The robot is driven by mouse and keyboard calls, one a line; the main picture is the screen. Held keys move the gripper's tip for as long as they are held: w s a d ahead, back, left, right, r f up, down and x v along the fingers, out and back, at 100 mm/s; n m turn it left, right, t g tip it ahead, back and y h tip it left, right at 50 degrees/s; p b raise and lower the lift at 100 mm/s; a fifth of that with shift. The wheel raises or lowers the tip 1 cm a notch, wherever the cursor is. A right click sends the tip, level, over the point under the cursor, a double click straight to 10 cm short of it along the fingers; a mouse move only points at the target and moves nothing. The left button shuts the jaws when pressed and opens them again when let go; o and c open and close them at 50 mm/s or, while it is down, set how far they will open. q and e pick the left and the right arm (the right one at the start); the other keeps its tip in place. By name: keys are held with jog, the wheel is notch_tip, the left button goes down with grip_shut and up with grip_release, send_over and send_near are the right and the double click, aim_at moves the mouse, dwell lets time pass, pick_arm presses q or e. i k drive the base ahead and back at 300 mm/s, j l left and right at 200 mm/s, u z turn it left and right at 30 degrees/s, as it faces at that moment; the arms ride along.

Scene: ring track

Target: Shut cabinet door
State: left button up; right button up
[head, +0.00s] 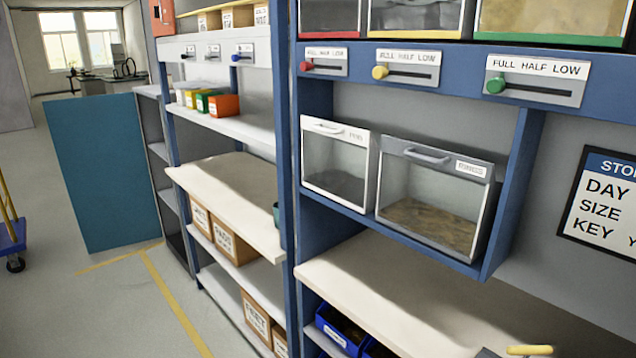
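A flat teal door panel (105,172) stands open at the left. Its right edge is close to a narrow grey cabinet (157,140) with open shelves, and the panel juts out to the left over the floor. The front of the grey cabinet is uncovered and its shelves show. I see no handle on the visible face of the panel. Neither of my grippers shows in the head view.
Blue-framed shelving (287,150) with bins, boxes and worktops fills the middle and right. A blue cart (12,235) stands at the left edge. Grey floor (90,315) with yellow lines lies clear before the panel. A yellow-topped item (530,350) is cut off at the bottom.

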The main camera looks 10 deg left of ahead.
aim_at(97, 142)
jog(key=i+j+u, duration=0.3)
jog(key=u, duration=0.15)
jog(key=i+j+u, duration=0.4)
jog(key=i+u, duration=0.3)
jog(key=u, duration=0.15)
jog(key=i+u, duration=0.15)
jog(key=i, duration=1.2)
jog(key=i+j+z, duration=0.2)
jog(key=i, duration=0.3)
jog(key=i+z, duration=0.25)
jog(key=i, duration=0.3)
jog(key=i+j+z, duration=0.2)
jog(key=i, duration=0.3)
jog(key=i+j, duration=0.25)
jog(key=j, duration=0.3)
jog(key=i+j, duration=0.25)
jog(key=j, duration=0.3)
jog(key=i+j, duration=0.25)
jog(key=j, duration=0.3)
jog(key=i+j, duration=0.3)
jog(key=j, duration=0.3)
jog(key=i+j+z, duration=0.1)
jog(key=i+j, duration=0.15)
jog(key=j, duration=0.3)
jog(key=i+j, duration=0.25)
jog(key=j, duration=0.3)
jog(key=i+j, duration=0.2)
jog(key=j, duration=0.4)
jog(key=i+j, duration=0.25)
jog(key=j, duration=0.3)
